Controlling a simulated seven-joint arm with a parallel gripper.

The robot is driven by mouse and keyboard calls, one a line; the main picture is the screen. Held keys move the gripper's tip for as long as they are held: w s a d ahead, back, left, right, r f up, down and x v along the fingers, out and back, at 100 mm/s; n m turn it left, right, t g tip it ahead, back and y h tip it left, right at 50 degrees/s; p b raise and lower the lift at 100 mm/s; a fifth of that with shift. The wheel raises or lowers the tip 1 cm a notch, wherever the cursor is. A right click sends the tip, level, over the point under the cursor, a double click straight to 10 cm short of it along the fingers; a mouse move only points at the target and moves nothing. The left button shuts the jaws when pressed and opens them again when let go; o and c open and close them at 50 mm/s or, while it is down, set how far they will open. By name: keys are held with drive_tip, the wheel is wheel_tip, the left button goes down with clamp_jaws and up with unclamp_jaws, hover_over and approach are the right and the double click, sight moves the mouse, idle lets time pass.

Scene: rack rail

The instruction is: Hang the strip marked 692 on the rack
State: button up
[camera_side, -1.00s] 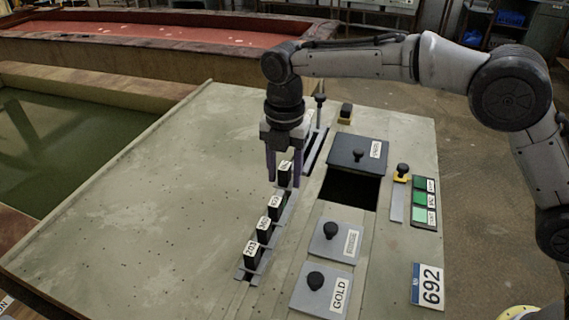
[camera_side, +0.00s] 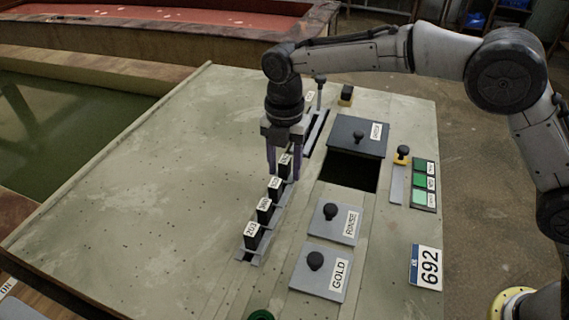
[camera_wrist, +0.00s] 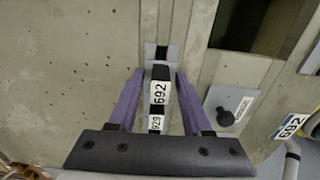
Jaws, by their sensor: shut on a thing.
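The strip marked 692 (camera_wrist: 160,88) is a black block with a white label, between my gripper's two purple fingers in the wrist view. In the side view it shows (camera_side: 285,162) at the far end of a row of similar strips in a grey slotted holder (camera_side: 250,256). My gripper (camera_side: 284,175) points straight down and is shut on this strip. In the wrist view, my gripper (camera_wrist: 160,100) has one finger on each side of it. The strip's lower part is hidden, so I cannot tell whether it is clear of the holder. A dark slotted rail with a post (camera_side: 318,125) lies beyond the gripper.
Lids marked GOLD (camera_side: 318,272) and RINSE (camera_side: 336,222) lie right of the row. A dark lid (camera_side: 357,137) sits behind an open pit (camera_side: 350,171). A 692 card (camera_side: 426,267) is near the right edge. The panel left of the row is clear.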

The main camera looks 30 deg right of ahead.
drive_tip(key=shift+f, duration=0.6)
idle(0.6)
drive_tip(key=o, duration=1.2)
drive_tip(key=shift+r, duration=0.1)
drive_tip(key=shift+r, duration=3.4)
drive_tip(key=shift+d, duration=0.1)
